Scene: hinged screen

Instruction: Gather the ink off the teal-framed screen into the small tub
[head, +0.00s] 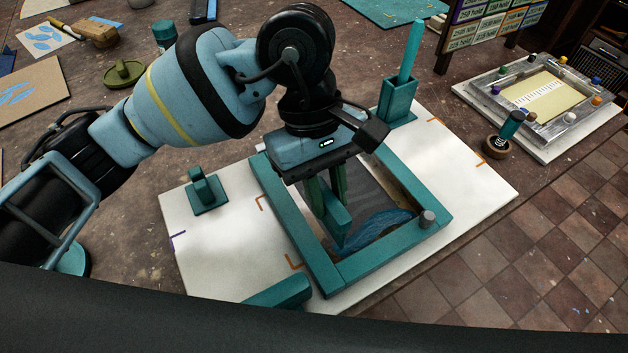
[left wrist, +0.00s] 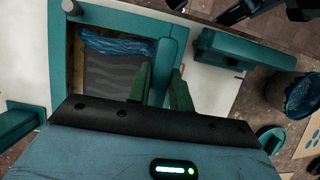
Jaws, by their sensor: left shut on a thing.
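The teal-framed screen (head: 297,230) lies on a white board, its dark mesh inside. Blue ink (head: 385,226) lies in a streaky patch at the near right end of the mesh; it also shows in the left wrist view (left wrist: 115,45). My left gripper (head: 332,190) is over the mesh, shut on a teal scraper (head: 336,222) whose lower end is beside the ink. The scraper shows between the fingers in the left wrist view (left wrist: 160,65). A small round tub (left wrist: 301,96) with a dark blue inside stands off the board; in the head view my arm partly hides a teal round thing (head: 75,260). My right gripper is not in view.
A teal holder (head: 398,100) with an upright stick stands at the board's far edge. A teal block (head: 205,192) and a teal bar (head: 282,291) are at the board's left and near sides. A grey knob (head: 427,218) sits on the frame. Another screen (head: 545,98) lies at right.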

